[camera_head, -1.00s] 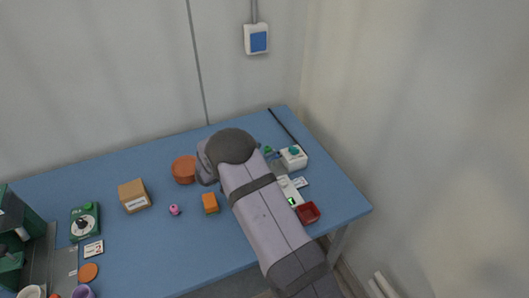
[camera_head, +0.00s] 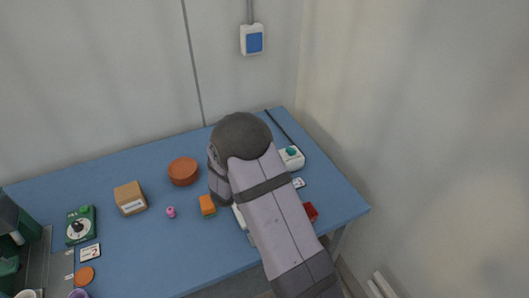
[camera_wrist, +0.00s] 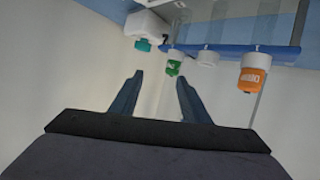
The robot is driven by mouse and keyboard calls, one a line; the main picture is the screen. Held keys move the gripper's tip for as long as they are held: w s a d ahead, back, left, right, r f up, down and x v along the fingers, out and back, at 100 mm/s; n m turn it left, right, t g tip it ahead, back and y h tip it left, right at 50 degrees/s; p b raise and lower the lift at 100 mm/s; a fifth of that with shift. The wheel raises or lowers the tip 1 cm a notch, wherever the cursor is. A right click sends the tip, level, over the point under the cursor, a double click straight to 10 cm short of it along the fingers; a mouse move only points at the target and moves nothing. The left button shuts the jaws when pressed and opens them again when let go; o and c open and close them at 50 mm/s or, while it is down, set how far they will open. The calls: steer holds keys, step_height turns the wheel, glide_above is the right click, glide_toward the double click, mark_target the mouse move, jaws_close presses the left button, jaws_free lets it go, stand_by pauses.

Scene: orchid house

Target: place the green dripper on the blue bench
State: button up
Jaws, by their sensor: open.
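The green dripper (camera_wrist: 173,67) shows in the wrist view as a green cap below a clear body, at the edge of a blue strip. My gripper (camera_wrist: 160,80) is open and empty, with the green cap just beyond its fingertips, nearer the right finger. I cannot tell whether they touch. In the head view my arm hides the gripper and the dripper. The blue bench (camera_head: 140,240) runs along the wall, with bare surface at its middle and front.
A white device with a teal knob (camera_head: 291,158) is at the right. A terracotta bowl (camera_head: 183,171), cardboard box (camera_head: 130,198), orange block (camera_head: 207,205) and red tray (camera_head: 310,212) stand around.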

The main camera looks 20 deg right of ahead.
steer(key=shift+m+y, duration=0.3)
steer(key=shift+y, duration=0.1)
steer(key=w+d+p, duration=0.1)
steer(key=w+d+f+p, duration=0.1)
steer(key=w, duration=0.1)
steer(key=w+f+p, duration=0.1)
steer(key=w, duration=0.1)
steer(key=shift+w+d+f, duration=0.15)
steer(key=shift+d, duration=0.25)
steer(key=shift+w+d+f+p, duration=0.3)
steer(key=shift+w+p, duration=0.05)
steer(key=shift+t, duration=0.3)
jaws_close()
